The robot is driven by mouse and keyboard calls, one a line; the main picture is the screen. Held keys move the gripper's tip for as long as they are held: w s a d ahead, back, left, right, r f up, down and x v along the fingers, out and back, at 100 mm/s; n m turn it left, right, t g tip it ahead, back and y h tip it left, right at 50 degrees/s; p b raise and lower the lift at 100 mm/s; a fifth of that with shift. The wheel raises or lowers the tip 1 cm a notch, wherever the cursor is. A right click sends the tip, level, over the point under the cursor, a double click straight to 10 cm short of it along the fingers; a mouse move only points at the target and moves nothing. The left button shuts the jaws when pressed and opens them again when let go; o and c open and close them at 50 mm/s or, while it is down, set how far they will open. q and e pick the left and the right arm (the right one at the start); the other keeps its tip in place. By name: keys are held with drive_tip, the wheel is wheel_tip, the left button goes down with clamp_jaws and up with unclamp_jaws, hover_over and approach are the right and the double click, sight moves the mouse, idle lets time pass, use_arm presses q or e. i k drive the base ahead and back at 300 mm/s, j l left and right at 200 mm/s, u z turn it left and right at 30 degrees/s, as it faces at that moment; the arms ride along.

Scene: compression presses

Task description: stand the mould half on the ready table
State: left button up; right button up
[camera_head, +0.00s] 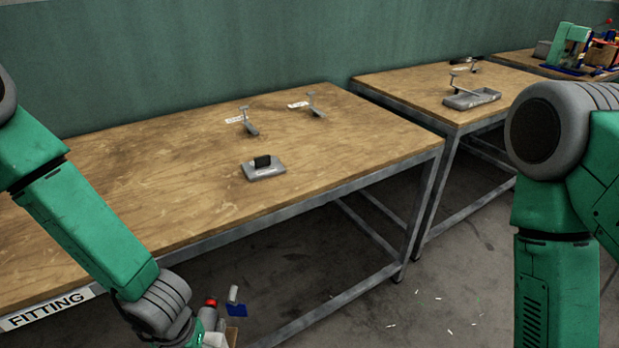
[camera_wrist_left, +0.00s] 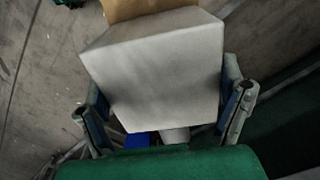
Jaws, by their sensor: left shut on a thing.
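My left gripper (camera_head: 228,312) is low in front of the near table, at the bottom of the head view. In the left wrist view my left gripper (camera_wrist_left: 165,112) is shut on a large pale grey block (camera_wrist_left: 155,70), which appears to be the mould half. One finger is at each side of the block, and it hides what lies behind it. In the head view the gripper is partly cut off and the block is hard to make out. A sign reading FITTING (camera_head: 45,309) is on the near table's front edge. I see no sign naming a ready table. My right gripper is out of view.
The near wooden table (camera_head: 130,180) holds a grey plate with a black block (camera_head: 263,163) and two small labelled stands (camera_head: 250,122). Its left part is clear. A second table (camera_head: 400,85) holds a grey tray (camera_head: 472,98). A green machine (camera_head: 568,45) stands far right.

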sight(468, 84)
drive_tip(key=i+l+z, duration=0.15)
drive_tip(key=l+z, duration=0.3)
drive_tip(key=i+l+z, duration=0.2)
drive_tip(key=z, duration=0.2)
drive_tip(key=i+l+z, duration=0.25)
drive_tip(key=z, duration=0.2)
drive_tip(key=i+l+z, duration=0.25)
drive_tip(key=i+z, duration=0.15)
drive_tip(key=i, duration=0.15)
drive_tip(key=i+l+z, duration=0.1)
drive_tip(key=i+z, duration=0.3)
drive_tip(key=i, duration=0.2)
drive_tip(key=i+u, duration=0.2)
drive_tip(key=i, duration=0.4)
drive_tip(key=i+l+u, duration=0.25)
drive_tip(key=i, duration=0.3)
drive_tip(key=i+l+u, duration=0.3)
drive_tip(key=i+u, duration=0.2)
drive_tip(key=i+l+u, duration=0.45)
drive_tip(key=i+l, duration=0.1)
